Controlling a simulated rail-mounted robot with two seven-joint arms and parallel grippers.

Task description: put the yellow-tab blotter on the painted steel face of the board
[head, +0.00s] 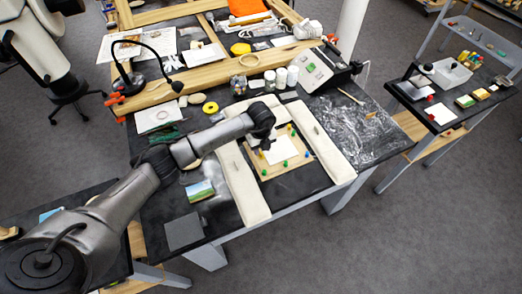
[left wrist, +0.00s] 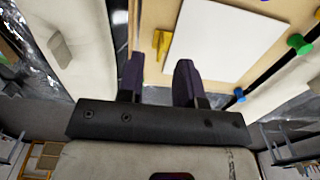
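A white square blotter (head: 280,150) lies on a tan board (head: 297,168) with green, yellow and blue pins around it. Its yellow tab (left wrist: 161,42) shows at the sheet's left edge in the left wrist view, where the white sheet (left wrist: 225,38) lies beyond my fingers. My left gripper (head: 265,144) is above the board's left part. In the left wrist view its two dark fingers (left wrist: 159,68) are apart, with nothing between them, and the tab is just ahead of the gap. A tilted pale panel with a green patch (head: 311,68) stands at the back; I cannot tell if it is the steel face.
Long cream pads (head: 243,185) and (head: 328,140) flank the board. Jars (head: 281,77), a yellow tape ring (head: 210,108) and a black lamp (head: 128,82) stand behind. Crumpled clear film (head: 355,128) covers the right. A grey square (head: 184,232) lies front left.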

